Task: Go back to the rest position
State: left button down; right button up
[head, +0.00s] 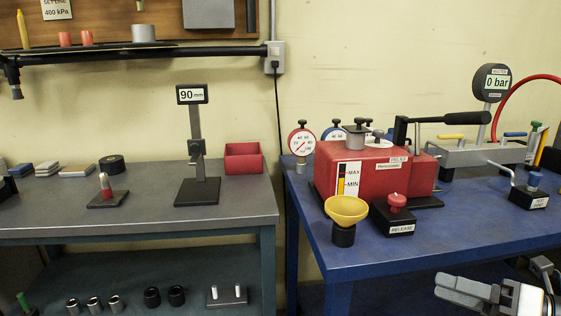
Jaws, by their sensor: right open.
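My right gripper (490,287) shows at the lower right corner of the head view, partly cut off by the bottom edge. It is open, and I see nothing held in it. It is in front of the blue bench (460,228) and appears lower than its top, apart from the things standing there. My left gripper is not in view.
On the blue bench stand a red pump (330,172), a yellow funnel (346,209), a release block (393,219), a test port block (528,198) and a gauge (492,82). A grey bench (130,218) at left holds a height gauge (197,150) and a red bin (244,158).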

jog(key=s+a+f+m+t+h, duration=0.2)
jog(key=f+m+h, duration=0.2)
jog(key=f+m, duration=0.45)
jog(key=s+a+f+m+t+h, duration=0.15)
jog(key=f+m+h, duration=0.3)
jog(key=m, duration=0.65)
jog(key=s+a+f+m+g, duration=0.2)
jog(key=s+a+f+m, duration=0.2)
jog(key=a+m, duration=0.2)
jog(key=s+a+f+m+g+p, duration=0.1)
jog(key=s+a+f+m, duration=0.3)
jog(key=a+m, duration=0.2)
jog(key=shift+s+f+m+g+h+p, duration=0.15)
jog(key=shift+m+g+h+p, duration=0.25)
jog(key=shift+m, duration=0.35)
jog(key=shift+a, duration=0.1)
